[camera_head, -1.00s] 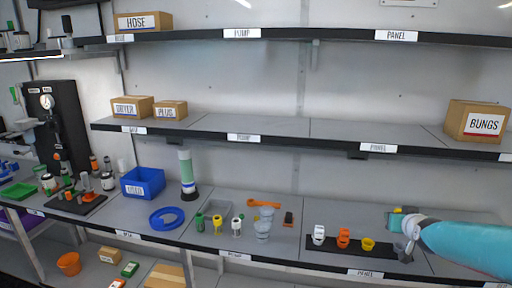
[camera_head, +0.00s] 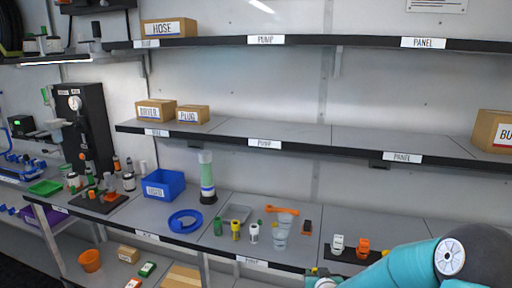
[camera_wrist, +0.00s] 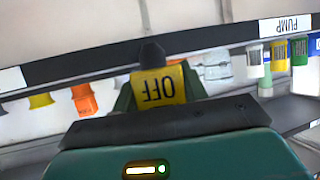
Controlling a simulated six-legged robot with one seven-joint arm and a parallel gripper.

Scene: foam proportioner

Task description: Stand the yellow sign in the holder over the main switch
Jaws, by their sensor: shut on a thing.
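The yellow sign (camera_wrist: 160,88), marked OFF, appears upside down in the wrist view. My gripper (camera_wrist: 155,76) is shut on it, with a dark green finger showing on each side. In the head view my gripper (camera_head: 320,279) is low at the bottom edge, in front of the bench, and the sign cannot be made out there. I cannot pick out the main switch or its holder with certainty in either view.
A white part (camera_head: 337,244) and an orange part (camera_head: 363,247) stand on a black strip, partly behind my arm. Clear cups (camera_head: 281,238), small bottles (camera_head: 236,229), a blue ring (camera_head: 185,221) and a blue bin (camera_head: 164,184) stand further left. A black gauge panel (camera_head: 84,130) stands at far left.

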